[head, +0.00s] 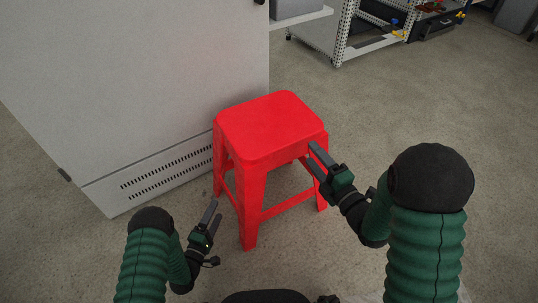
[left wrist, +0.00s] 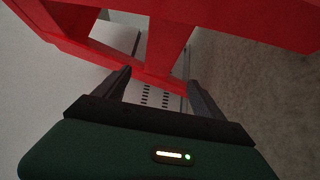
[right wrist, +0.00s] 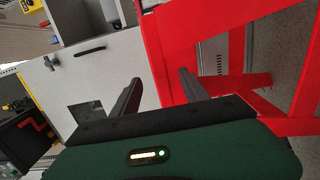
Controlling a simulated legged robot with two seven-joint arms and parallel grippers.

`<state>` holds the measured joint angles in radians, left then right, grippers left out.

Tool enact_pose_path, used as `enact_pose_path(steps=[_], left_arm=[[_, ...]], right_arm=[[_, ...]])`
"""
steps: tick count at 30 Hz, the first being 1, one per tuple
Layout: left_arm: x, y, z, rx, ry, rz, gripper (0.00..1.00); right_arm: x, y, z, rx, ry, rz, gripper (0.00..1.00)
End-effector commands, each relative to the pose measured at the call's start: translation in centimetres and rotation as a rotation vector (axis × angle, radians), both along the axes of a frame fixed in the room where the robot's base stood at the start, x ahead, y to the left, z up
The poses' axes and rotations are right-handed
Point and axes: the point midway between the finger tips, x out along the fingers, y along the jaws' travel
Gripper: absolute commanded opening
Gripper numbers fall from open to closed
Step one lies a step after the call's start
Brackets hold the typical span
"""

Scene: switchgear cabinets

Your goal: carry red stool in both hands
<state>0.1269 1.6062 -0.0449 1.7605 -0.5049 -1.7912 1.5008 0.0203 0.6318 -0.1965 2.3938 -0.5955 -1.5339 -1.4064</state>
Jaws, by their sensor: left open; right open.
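The red stool (head: 270,125) stands upright on the floor in the middle of the head view, beside a grey cabinet. My left gripper (head: 211,215) is open and empty, low in front of the stool's near left leg. In the left wrist view, the stool's red frame (left wrist: 165,45) spans beyond the open fingers (left wrist: 160,85). My right gripper (head: 315,158) is open at the stool's right side, just below the seat edge. In the right wrist view, a red leg (right wrist: 170,60) shows by the right-hand finger (right wrist: 160,85). I cannot tell whether either gripper touches the stool.
The grey cabinet (head: 130,80) with vent slots stands left of and behind the stool. A perforated metal shelf unit (head: 345,30) with tools stands at the back right. The floor (head: 400,105) to the right of the stool is clear.

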Motion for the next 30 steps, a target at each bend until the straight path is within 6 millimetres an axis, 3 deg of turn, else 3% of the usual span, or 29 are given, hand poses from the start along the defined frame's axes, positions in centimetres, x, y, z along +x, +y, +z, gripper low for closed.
enact_pose_path(steps=[12,18,30], left_arm=[[7.9,-3.2,0.1,0.000,-0.003,-0.002,0.80],[11.0,-4.3,0.1,-0.001,-0.002,-0.001,0.80],[12.2,-4.7,0.0,-0.001,0.000,0.000,0.80]], right_arm=[[7.7,3.5,0.0,0.000,-0.002,0.000,0.53],[10.7,4.8,0.0,0.001,-0.001,0.000,0.53],[11.9,5.3,0.0,0.001,0.000,-0.001,0.53]])
